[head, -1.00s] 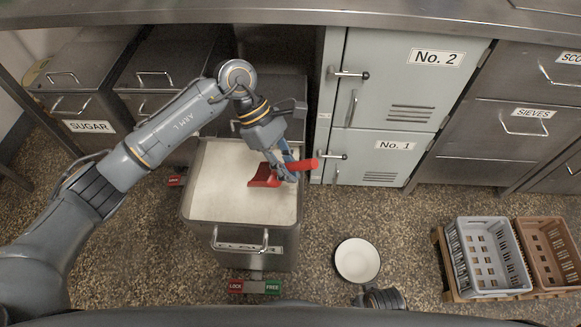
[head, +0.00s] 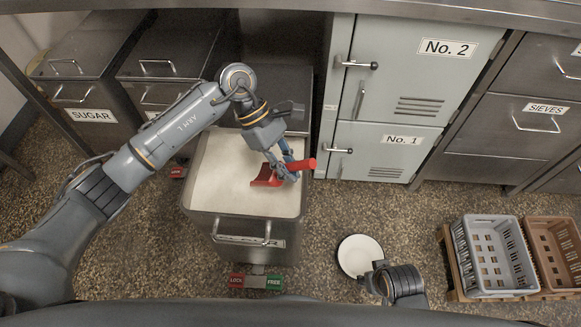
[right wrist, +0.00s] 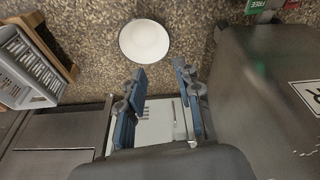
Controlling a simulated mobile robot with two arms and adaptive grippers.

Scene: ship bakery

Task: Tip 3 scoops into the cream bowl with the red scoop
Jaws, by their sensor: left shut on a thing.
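The red scoop (head: 266,177) is in my left gripper (head: 289,172), which is shut on its handle. The scoop's head is over the right part of the open bin (head: 195,190) of pale powder; I cannot tell whether it touches the powder or holds any. The cream bowl (head: 360,254) with a dark rim stands on the floor right of the bin. It looks empty and also shows in the right wrist view (right wrist: 144,41). My right gripper (right wrist: 157,88) is open with nothing between its fingers, near the bowl. In the head view its arm partly covers the bowl's lower right edge.
A grey crate (head: 457,250) and a brown crate (head: 549,284) stand on a pallet at the right. Cabinet doors No. 1 and No. 2 (head: 405,65) are behind. A LOCK/FREE pedal (head: 255,282) sits before the bin. Floor between bowl and crates is clear.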

